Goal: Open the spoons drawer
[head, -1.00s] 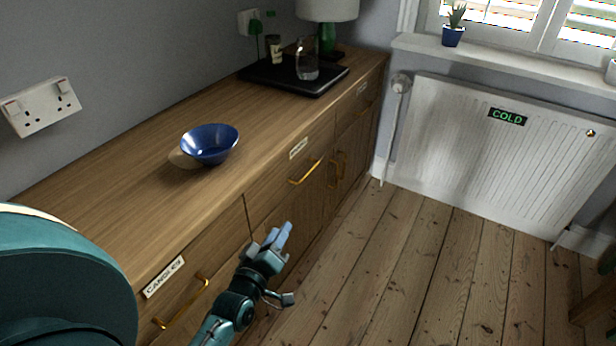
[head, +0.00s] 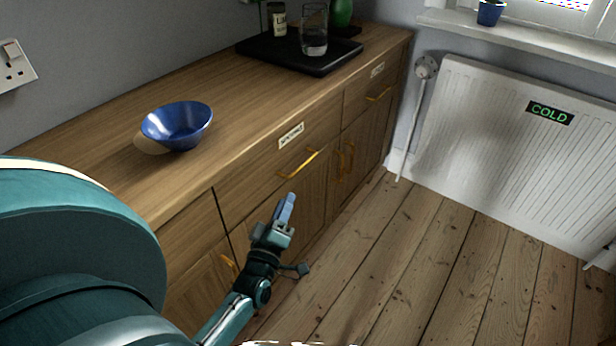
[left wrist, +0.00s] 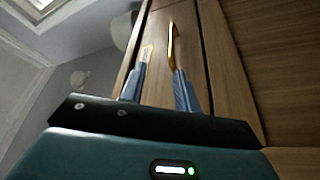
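A wooden sideboard (head: 110,165) runs along the wall. Its middle drawer (head: 262,172) is shut, with a brass bar handle (head: 297,165) and a small label (head: 291,135) too blurred to read surely. The far drawer (head: 362,98) is also shut, its label unreadable. My left gripper (head: 287,207) is just below and in front of the middle drawer's handle, apart from it in the head view. In the left wrist view its two blue fingers (left wrist: 160,85) are spread and empty; a brass handle (left wrist: 172,45) shows beyond the right fingertip. My right gripper is out of view.
A blue bowl (head: 178,126) stands on the sideboard top. A black tray (head: 300,56) with a glass (head: 314,35) and a jar (head: 279,20) is further back. Cupboard doors sit below the drawers. A white radiator (head: 520,140) stands at the right; floorboards (head: 400,270) are clear.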

